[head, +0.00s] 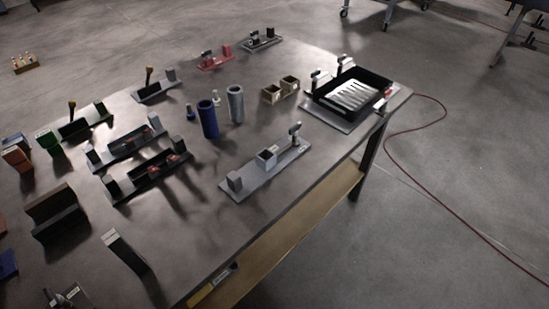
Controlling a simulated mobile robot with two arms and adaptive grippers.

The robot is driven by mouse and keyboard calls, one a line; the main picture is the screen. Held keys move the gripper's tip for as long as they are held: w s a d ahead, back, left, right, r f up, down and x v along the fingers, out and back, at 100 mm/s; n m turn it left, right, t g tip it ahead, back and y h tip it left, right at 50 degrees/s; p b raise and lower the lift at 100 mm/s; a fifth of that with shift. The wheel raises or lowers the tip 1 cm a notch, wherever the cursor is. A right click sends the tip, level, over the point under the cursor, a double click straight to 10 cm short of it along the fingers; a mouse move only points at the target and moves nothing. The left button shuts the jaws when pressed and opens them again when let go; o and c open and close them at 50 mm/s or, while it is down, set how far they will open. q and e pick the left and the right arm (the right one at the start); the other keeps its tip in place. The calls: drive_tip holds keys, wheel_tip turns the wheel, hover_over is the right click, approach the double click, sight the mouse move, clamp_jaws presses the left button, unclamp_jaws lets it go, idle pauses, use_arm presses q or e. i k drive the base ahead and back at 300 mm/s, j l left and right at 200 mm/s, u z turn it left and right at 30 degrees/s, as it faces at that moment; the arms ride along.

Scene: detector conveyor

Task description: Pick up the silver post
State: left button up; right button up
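A small pale silver post (215,98) stands upright on the grey table (215,150), between two upright cylinders and close to both. The larger silver-grey cylinder (235,104) is just to its right. The blue cylinder (208,120) is in front of it and to the left. A second small post (190,112), bluish, stands left of the blue cylinder. The small post is too small to show detail. Neither of my grippers is in view.
Two brown open boxes (271,94) stand right of the cylinders. A grey fixture (262,177) lies in front, near the table's edge. A black tray (385,82) is at the right end. Several dark fixtures (150,168) crowd the left.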

sight(112, 238)
drive_tip(key=u, duration=1.4)
